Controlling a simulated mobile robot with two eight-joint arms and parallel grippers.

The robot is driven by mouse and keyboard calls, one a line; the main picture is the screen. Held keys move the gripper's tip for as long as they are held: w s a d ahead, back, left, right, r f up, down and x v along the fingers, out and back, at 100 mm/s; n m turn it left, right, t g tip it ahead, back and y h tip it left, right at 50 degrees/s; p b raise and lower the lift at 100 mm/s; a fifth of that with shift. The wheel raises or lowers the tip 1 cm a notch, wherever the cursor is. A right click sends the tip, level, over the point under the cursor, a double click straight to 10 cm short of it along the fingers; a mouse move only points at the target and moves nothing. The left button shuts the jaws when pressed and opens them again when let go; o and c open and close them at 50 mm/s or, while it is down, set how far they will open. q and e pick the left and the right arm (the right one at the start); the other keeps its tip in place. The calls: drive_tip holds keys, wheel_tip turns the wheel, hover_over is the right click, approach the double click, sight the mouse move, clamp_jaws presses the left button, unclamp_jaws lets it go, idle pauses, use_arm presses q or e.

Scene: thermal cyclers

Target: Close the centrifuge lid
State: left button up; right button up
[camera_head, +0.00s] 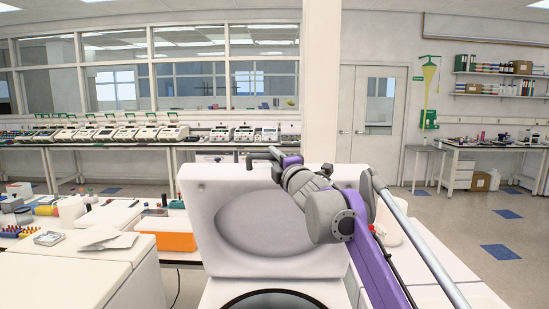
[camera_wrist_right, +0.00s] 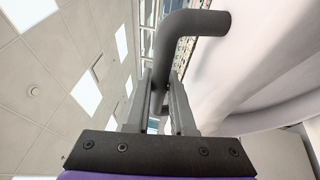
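The centrifuge lid (camera_head: 212,225) stands open, upright behind the round dark chamber opening (camera_head: 275,300), its oval recess facing me. A dark grey bent handle (camera_head: 262,156) sits at the lid's top edge; it also shows large in the right wrist view (camera_wrist_right: 195,22). My right gripper (camera_head: 284,167), on the purple arm from the lower right, is at the top of the lid. In the right wrist view the handle bar runs between the two fingers (camera_wrist_right: 161,88), which look closed against it. The arm hides the lid's right part. My left gripper is out of view.
A white bench unit (camera_head: 85,275) stands at the left. An orange box (camera_head: 170,240) and small labware lie just left of the lid. Thermal cyclers (camera_head: 105,132) line the far bench. Open floor (camera_head: 450,225) lies at the right.

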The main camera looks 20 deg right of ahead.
clamp_jaws()
idle(1.1)
